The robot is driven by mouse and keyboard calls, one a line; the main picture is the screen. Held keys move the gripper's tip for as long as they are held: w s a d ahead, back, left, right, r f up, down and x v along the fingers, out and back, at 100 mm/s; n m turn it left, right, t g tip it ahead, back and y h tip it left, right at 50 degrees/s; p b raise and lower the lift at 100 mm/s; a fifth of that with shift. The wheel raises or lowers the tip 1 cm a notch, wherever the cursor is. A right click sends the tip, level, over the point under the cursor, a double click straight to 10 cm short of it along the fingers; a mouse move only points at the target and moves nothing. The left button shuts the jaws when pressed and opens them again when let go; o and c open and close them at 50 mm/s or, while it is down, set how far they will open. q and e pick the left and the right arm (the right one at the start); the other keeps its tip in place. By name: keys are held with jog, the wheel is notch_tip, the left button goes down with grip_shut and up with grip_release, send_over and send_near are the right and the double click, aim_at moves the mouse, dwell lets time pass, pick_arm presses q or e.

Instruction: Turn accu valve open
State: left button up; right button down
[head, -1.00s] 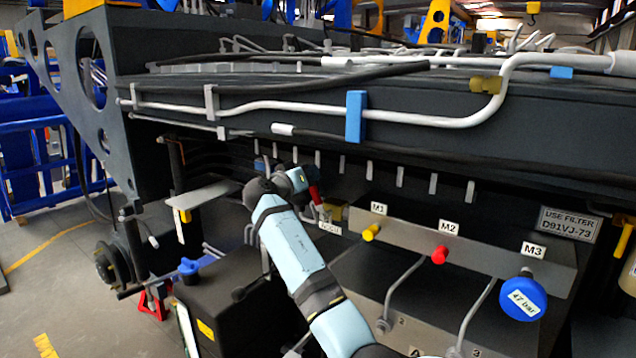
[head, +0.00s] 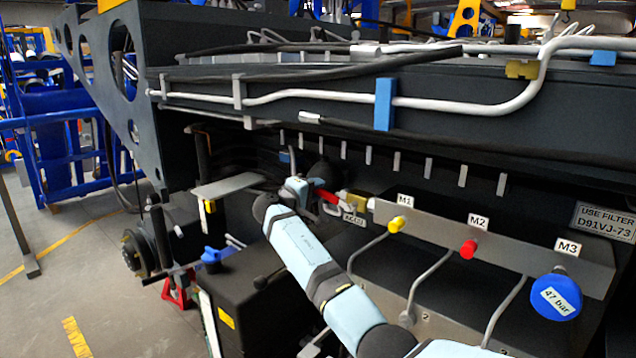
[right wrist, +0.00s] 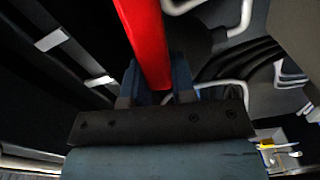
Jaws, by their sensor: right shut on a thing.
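The accu valve has a red lever handle (head: 328,197), beside a brass-coloured block (head: 355,203) and a small label (head: 353,218) that seems to read ACCU. In the head view the handle slants down to the right from my gripper. My right gripper (head: 307,190) is at the handle's upper left end. In the right wrist view, the red handle (right wrist: 146,35) runs down between the fingers of my right gripper (right wrist: 154,82), which is shut on it. The valve body is mostly hidden in shadow. My left gripper is not in view.
A black box (head: 255,300) stands below. The dark chassis beam (head: 440,130) overhangs the valve.

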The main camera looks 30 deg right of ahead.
jog(key=shift+w+f+n, duration=0.1)
jog(key=shift+f+n, duration=1)
jog(key=shift+f, duration=0.1)
jog(key=c, duration=0.9)
grip_release()
jog(key=shift+c, duration=0.2)
jog(key=b+v, duration=0.3)
jog(key=v, duration=1.1)
jog(key=shift+d, duration=0.1)
